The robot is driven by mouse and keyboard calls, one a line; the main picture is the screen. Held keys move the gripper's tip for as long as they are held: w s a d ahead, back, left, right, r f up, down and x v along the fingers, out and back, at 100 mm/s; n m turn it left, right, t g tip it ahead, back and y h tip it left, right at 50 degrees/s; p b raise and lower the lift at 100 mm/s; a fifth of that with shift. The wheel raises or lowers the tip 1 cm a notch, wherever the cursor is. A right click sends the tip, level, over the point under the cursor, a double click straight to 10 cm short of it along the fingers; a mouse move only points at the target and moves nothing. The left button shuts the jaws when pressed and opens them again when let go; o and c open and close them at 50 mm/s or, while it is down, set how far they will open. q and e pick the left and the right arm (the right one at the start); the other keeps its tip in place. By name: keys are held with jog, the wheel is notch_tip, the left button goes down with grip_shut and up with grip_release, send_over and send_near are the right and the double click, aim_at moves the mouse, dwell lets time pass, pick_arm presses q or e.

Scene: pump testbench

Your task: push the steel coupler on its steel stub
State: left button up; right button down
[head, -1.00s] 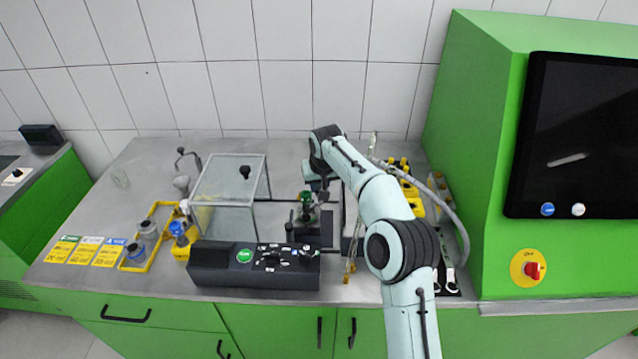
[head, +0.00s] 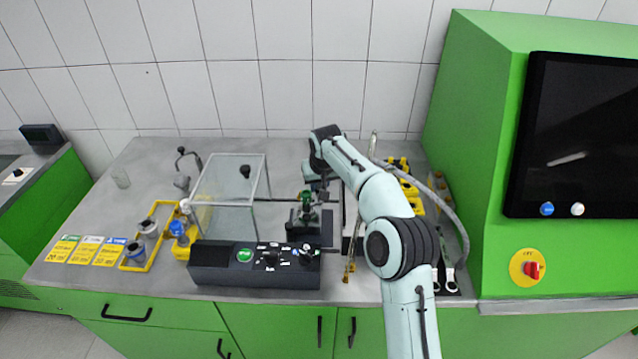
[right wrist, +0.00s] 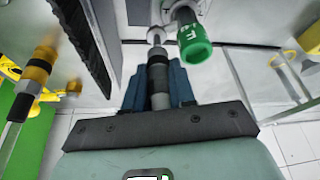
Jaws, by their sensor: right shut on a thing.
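My right gripper (right wrist: 158,85) is shut on the steel coupler (right wrist: 158,72), a grey and black banded cylinder between its blue-grey fingers. The coupler points away from the palm, in line with a small bright metal stub (right wrist: 156,36) just beyond its front end. I cannot tell whether the two touch or the coupler is partly over the stub. In the head view my right gripper (head: 318,186) is small and partly hidden by its wrist, at the fixture with the green part; coupler and stub cannot be made out there. My left gripper is not in view.
A green cap marked F (right wrist: 193,42) sits close right of the stub. A clear box (head: 222,205) stands left of the fixture, and a black control box (head: 255,268) in front. A grey hose (head: 447,205) curves at the right. The bench's back left is mostly clear.

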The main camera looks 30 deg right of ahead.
jog(key=shift+f, duration=0.15)
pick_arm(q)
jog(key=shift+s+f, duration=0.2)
pick_arm(e)
jog(key=shift+f, duration=0.5)
jog(key=shift+f, duration=0.1)
